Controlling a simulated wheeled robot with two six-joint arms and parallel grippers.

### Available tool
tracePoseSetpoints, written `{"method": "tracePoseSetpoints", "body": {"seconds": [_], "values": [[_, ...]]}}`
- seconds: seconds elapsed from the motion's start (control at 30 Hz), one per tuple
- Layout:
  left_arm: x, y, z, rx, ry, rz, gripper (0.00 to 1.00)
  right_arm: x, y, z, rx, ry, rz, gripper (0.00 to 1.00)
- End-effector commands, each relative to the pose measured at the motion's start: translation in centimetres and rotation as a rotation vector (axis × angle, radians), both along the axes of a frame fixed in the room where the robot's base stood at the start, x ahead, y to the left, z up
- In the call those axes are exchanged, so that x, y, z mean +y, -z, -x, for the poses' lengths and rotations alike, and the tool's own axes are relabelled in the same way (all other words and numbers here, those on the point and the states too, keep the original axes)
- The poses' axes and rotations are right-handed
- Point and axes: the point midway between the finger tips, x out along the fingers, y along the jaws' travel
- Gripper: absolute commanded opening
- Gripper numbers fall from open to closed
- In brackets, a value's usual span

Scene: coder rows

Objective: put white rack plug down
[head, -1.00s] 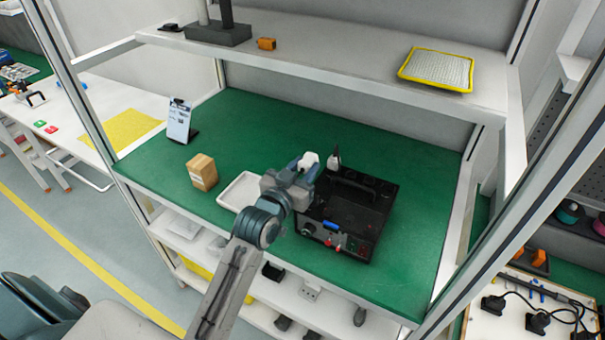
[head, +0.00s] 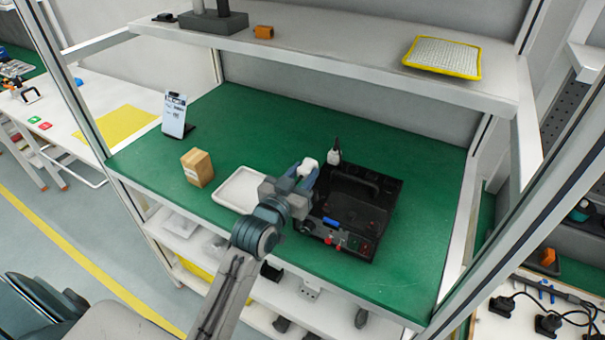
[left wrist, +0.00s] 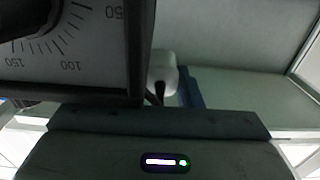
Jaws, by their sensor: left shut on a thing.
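My left gripper (head: 303,174) is beside the left back edge of the black instrument box (head: 335,208). It is shut on the white rack plug (head: 308,163), a small white piece that shows at its tip. In the left wrist view the plug (left wrist: 163,72) shows just right of a dial panel, with a dark thin part below it. I cannot tell whether the plug touches anything below. A second white piece with a black top (head: 334,154) stands behind the box. My right gripper is not in view.
A shallow white tray (head: 228,201) lies left of the gripper on the green bench top (head: 250,115). A cardboard box (head: 197,168) and a display stand (head: 175,115) are farther left. Bare green surface lies behind and right.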

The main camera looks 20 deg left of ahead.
Motion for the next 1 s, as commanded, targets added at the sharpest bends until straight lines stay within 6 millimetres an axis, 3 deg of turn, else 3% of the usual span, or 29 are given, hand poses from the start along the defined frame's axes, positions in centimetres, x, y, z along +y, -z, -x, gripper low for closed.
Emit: {"method": "tracePoseSetpoints", "body": {"seconds": [0.03,0.07,0.17,0.63,0.8,1.0], "values": [[0.0,0.5,0.0,0.01,0.0,-0.001,0.0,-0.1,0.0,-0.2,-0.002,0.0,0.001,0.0],[0.0,0.5,0.0,0.012,0.0,-0.001,0.36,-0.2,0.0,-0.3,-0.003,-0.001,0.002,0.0],[0.0,0.6,0.0,0.014,0.0,-0.001,0.53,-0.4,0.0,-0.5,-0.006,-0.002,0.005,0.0],[0.0,0.8,0.1,0.02,0.0,-0.002,0.53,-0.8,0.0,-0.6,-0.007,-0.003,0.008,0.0],[0.0,-0.9,0.0,0.017,0.0,-0.001,0.53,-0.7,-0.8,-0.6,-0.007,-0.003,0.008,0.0],[0.4,-0.2,4.5,0.015,0.001,-0.004,0.53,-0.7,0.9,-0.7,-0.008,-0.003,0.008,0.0]]}}
